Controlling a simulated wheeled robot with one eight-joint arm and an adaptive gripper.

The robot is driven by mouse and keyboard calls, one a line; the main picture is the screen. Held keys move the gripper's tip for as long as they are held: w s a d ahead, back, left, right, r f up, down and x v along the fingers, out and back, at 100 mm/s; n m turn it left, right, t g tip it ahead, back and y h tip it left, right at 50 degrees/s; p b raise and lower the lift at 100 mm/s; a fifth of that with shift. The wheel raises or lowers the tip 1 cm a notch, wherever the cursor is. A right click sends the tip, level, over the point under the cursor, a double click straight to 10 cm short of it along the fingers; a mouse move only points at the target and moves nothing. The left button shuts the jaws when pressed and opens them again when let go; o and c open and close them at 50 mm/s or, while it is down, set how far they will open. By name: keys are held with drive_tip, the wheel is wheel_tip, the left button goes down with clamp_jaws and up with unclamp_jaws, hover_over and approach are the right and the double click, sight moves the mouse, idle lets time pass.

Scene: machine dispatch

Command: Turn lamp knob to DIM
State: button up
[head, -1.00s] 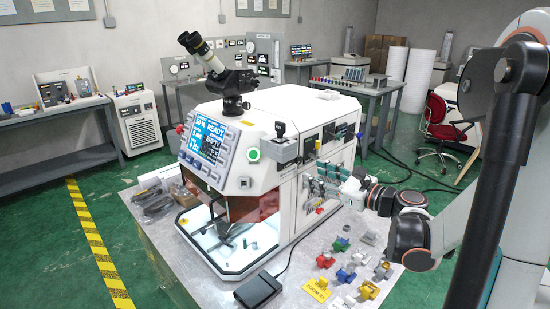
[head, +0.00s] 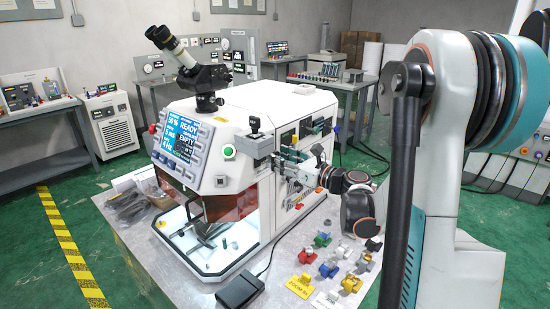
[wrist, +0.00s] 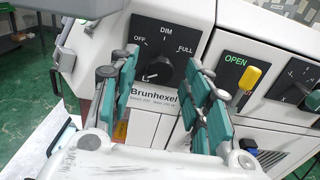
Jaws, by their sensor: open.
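The lamp knob (wrist: 158,74) is a round black dial on a dark panel (wrist: 180,35) marked OFF, DIM and FULL, on the side of the white machine (head: 232,130). A white mark shows at its lower left; I cannot tell its exact setting. My gripper (wrist: 164,82) is open, with one teal-padded finger left of the knob and the other right of it. Contact with the knob is not visible. In the head view my gripper (head: 284,165) is at the machine's side, and the knob is hidden there.
A yellow switch handle (wrist: 249,77) under an OPEN label is right of the knob. Another dial panel (wrist: 301,78) is farther right. A grey bracket (head: 254,147) juts out near my gripper. Coloured parts (head: 322,240) and a black pedal (head: 240,290) are on the table.

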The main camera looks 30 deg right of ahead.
drive_tip(key=shift+x, duration=1.3)
drive_tip(key=shift+c, duration=0.5)
clamp_jaws()
drive_tip(key=n+b, duration=0.1)
drive_tip(key=n, duration=0.4)
drive_tip(key=shift+n+b, duration=0.35)
drive_tip(key=shift+n, duration=0.05)
drive_tip(key=n+b, duration=0.1)
drive_tip(key=n, duration=0.4)
drive_tip(key=shift+n, duration=0.4)
